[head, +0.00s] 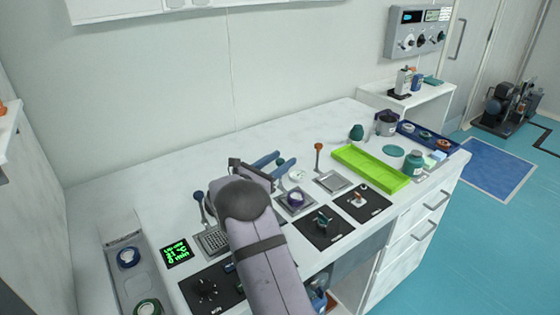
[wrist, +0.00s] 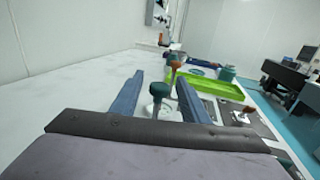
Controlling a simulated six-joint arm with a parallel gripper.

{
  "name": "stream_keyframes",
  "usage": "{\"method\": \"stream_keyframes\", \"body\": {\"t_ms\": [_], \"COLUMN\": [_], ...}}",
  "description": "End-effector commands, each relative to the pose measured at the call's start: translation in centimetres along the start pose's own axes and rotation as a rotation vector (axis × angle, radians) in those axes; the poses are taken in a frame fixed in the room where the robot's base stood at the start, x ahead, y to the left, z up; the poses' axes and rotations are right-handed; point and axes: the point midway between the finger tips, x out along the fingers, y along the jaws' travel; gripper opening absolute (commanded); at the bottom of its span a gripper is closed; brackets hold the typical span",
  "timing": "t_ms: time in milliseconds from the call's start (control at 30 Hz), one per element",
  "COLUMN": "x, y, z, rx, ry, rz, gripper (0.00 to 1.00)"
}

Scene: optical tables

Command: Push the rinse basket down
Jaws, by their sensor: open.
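Two square metal trays with knobbed upright handles could be the rinse basket; I cannot tell which. One is a perforated tray (head: 213,241) with a blue-knobbed handle (head: 198,196), left of my arm in the head view. The other is a metal square (head: 332,182) with an orange-knobbed handle (head: 318,148), to the right of my gripper. My gripper (head: 277,165) is open above the bench, its blue fingers pointing toward the back. In the wrist view, a teal knob on a stem (wrist: 159,88) shows between the fingers, with an orange knob (wrist: 176,64) beyond it.
A green tray (head: 371,167) lies to the right, with a teal bottle (head: 414,164) beside it. Black panels with fixtures (head: 318,229) line the front of the bench. A green-digit display (head: 177,252) is at left.

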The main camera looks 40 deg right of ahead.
Motion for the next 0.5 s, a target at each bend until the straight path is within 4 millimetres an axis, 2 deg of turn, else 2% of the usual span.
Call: {"method": "stream_keyframes", "body": {"t_ms": [67, 100, 267, 500], "x": [-0.01, -0.01, -0.02, -0.03], "y": [0.00, 0.00, -0.01, -0.02], "z": [-0.02, -0.02, -0.01, -0.78], "rx": [0.000, 0.000, 0.000, 0.000], "ry": [0.000, 0.000, 0.000, 0.001], "rz": [0.000, 0.000, 0.000, -0.001], "gripper": [0.41, 0.37, 0.00, 0.00]}}
